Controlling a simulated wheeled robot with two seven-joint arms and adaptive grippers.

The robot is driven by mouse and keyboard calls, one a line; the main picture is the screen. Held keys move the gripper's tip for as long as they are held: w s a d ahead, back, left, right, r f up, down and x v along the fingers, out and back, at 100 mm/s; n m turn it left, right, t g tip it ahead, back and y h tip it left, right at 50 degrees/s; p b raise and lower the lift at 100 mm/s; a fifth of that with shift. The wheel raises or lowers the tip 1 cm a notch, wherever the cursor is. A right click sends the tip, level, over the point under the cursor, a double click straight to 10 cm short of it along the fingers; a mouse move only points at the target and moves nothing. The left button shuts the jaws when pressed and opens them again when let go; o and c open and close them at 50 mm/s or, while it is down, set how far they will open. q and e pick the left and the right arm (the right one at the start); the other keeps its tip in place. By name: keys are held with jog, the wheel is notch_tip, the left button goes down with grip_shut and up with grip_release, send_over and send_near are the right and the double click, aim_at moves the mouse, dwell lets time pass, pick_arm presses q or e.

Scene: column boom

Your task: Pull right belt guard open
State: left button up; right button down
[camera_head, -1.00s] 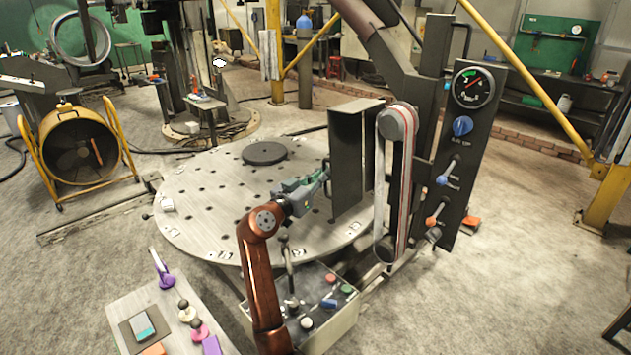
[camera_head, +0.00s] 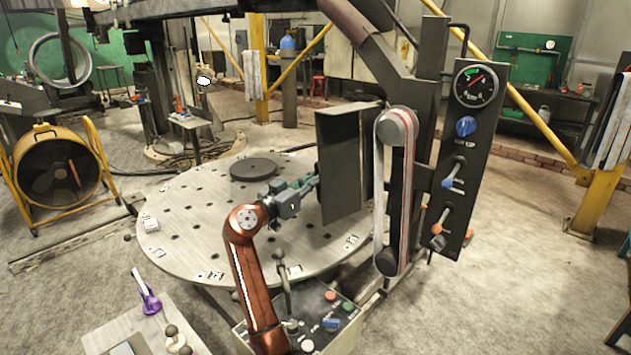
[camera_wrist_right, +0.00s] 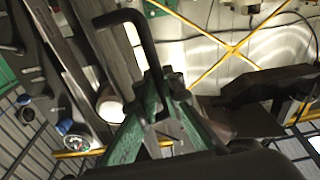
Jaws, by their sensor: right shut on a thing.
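The belt guard (camera_head: 338,170) is a dark upright panel standing open at an angle to the left of the belt (camera_head: 404,190). The belt runs over an upper and a lower roller on the column boom. My right gripper (camera_head: 314,182) is at the guard's left edge, on a copper-coloured arm. In the right wrist view its green fingers (camera_wrist_right: 163,82) are closed around one leg of a black bent handle (camera_wrist_right: 141,38). The handle is hidden by the gripper in the head view. My left gripper is not in view.
A round perforated table (camera_head: 200,225) lies behind my arm, with a dark disc (camera_head: 254,169) on it. A control box (camera_head: 325,320) with buttons and levers stands below my arm. A gauge panel (camera_head: 466,150) with a blue knob rises right of the belt.

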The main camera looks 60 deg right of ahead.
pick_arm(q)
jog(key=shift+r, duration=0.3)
pick_arm(e)
jog(key=shift+r, duration=0.1)
jog(key=c, duration=2.3)
grip_release()
jog(key=shift+c, duration=0.2)
jog(key=w+a+f, duration=0.1)
jog(key=w+a, duration=0.1)
jog(key=a, duration=0.9)
jog(key=shift+a, duration=0.4)
jog(key=shift+f, duration=0.1)
